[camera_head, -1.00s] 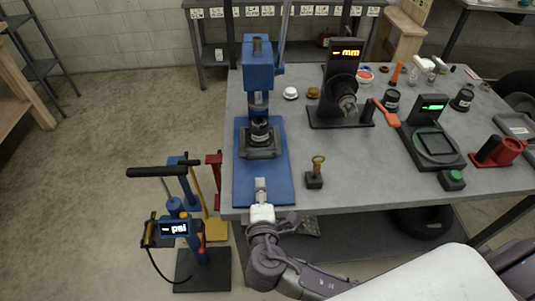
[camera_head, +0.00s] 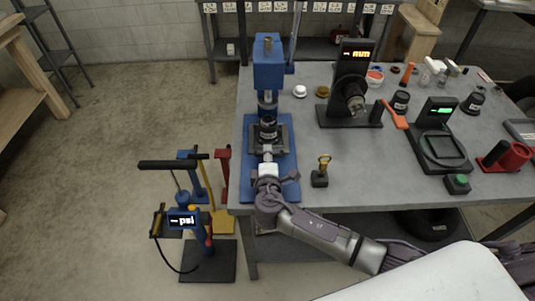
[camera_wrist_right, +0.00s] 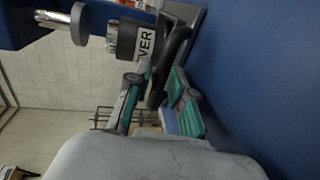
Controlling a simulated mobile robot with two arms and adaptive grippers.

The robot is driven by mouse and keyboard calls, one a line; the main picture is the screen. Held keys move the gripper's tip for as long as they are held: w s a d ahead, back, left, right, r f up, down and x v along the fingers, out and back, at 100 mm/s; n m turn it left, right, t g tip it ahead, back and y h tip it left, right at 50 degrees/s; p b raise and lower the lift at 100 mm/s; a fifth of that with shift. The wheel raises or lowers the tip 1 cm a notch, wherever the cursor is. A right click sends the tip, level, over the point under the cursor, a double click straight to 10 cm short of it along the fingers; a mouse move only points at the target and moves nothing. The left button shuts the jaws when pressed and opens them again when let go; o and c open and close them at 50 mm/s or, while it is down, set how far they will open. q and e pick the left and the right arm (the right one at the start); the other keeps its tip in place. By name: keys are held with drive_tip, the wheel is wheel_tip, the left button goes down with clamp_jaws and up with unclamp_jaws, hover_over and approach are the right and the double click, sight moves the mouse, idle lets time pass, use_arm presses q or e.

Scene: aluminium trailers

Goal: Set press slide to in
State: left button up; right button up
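The blue press (camera_head: 268,72) stands at the left of the grey table, on a blue base plate (camera_head: 284,186). Its dark slide (camera_head: 285,140) lies on the base under the ram and carries a black cup (camera_head: 268,129) with a white label. In the right wrist view, the slide (camera_wrist_right: 181,42) and cup (camera_wrist_right: 140,42) are just ahead of the fingers. My right gripper (camera_head: 267,153) is at the slide's front edge. Its teal-padded fingers (camera_wrist_right: 158,92) are apart, with a dark part of the slide between their tips; contact is unclear. My left gripper is out of view.
A brass-topped stamp (camera_head: 321,172) stands right of the press base. A dark gauge stand (camera_head: 352,85) and a scale-like device (camera_head: 440,145) are farther right. A floor pump with a psi display (camera_head: 183,220) stands left of the table.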

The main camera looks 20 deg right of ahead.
sight(267, 140)
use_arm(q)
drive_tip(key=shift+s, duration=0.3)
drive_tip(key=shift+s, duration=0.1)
use_arm(e)
clamp_jaws()
drive_tip(key=b+x, duration=0.1)
drive_tip(key=x, duration=0.1)
drive_tip(key=shift+w+d+r+b, duration=0.15)
drive_tip(key=shift+w+b, duration=0.2)
drive_tip(key=shift+w, duration=0.05)
drive_tip(key=shift+w+r, duration=0.15)
drive_tip(key=shift+r, duration=0.1)
unclamp_jaws()
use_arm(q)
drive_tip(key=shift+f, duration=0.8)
use_arm(e)
drive_tip(key=shift+w, duration=0.1)
